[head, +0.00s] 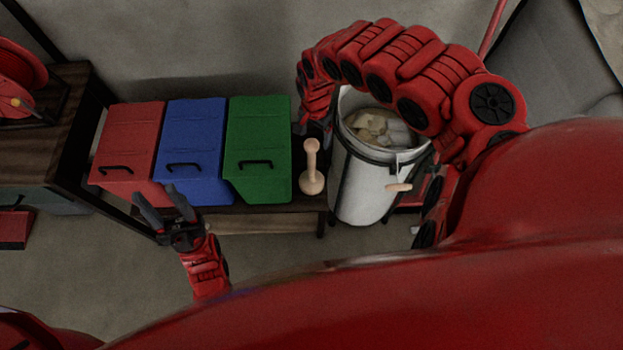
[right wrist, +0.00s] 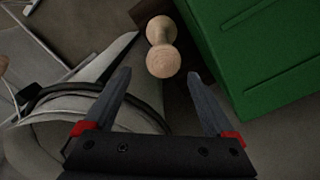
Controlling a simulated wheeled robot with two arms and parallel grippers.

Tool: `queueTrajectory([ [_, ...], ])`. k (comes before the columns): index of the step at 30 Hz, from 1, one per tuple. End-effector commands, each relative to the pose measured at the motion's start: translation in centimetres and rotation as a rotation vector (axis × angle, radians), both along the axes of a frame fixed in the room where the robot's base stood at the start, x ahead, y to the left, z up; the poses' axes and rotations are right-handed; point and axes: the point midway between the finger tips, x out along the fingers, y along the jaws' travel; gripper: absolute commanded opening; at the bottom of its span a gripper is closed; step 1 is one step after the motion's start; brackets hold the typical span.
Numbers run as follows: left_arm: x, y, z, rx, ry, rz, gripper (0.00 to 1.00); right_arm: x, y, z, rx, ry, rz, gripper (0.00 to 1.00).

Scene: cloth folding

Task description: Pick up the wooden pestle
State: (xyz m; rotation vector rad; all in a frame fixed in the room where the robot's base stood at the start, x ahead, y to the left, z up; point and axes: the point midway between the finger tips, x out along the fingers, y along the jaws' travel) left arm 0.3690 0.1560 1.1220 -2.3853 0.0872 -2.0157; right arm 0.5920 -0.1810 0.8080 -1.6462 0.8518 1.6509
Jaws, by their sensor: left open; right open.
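The wooden pestle (head: 311,168) stands upright on the dark bench between the green bin and the white bucket, its wider end down. In the right wrist view the pestle (right wrist: 163,58) lies ahead of the gap between my right fingers, apart from them. My right gripper (right wrist: 165,95) is open and empty. In the head view my right gripper (head: 318,128) is near the top of the pestle, partly hidden by its own arm. My left gripper (head: 165,205) is open and empty in front of the red and blue bins, away from the pestle.
Red (head: 128,143), blue (head: 192,140) and green (head: 258,140) bins stand in a row on the bench (head: 280,208). The white bucket (head: 358,185), holding pale lumps, stands right of the pestle. A wooden cabinet (head: 30,150) is at left. Floor in front is mostly clear.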

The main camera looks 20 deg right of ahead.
Motion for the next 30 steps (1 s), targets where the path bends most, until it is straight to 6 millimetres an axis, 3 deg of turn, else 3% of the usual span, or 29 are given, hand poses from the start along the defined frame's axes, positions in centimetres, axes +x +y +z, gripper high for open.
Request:
queueTrajectory([
  [2,0.0,0.0,-0.5,0.000,0.000,0.000,0.50,-0.1,0.3,-1.9,0.005,0.003,-0.001,0.90],
  [6,0.0,0.0,-0.7,0.000,0.000,0.000,0.50,0.0,0.2,-3.4,0.003,-0.001,0.000,0.90],
  [14,0.0,0.0,-0.6,0.000,0.000,0.000,0.50,-0.1,0.5,-4.8,0.003,0.000,0.001,0.90],
  [24,0.0,0.0,-0.4,0.000,0.000,0.000,0.50,-0.3,1.3,-8.7,0.004,0.000,0.000,0.90],
  [30,0.0,0.0,-0.4,0.000,0.000,0.000,0.50,-0.3,1.1,-9.2,0.000,-0.001,0.000,0.90],
])
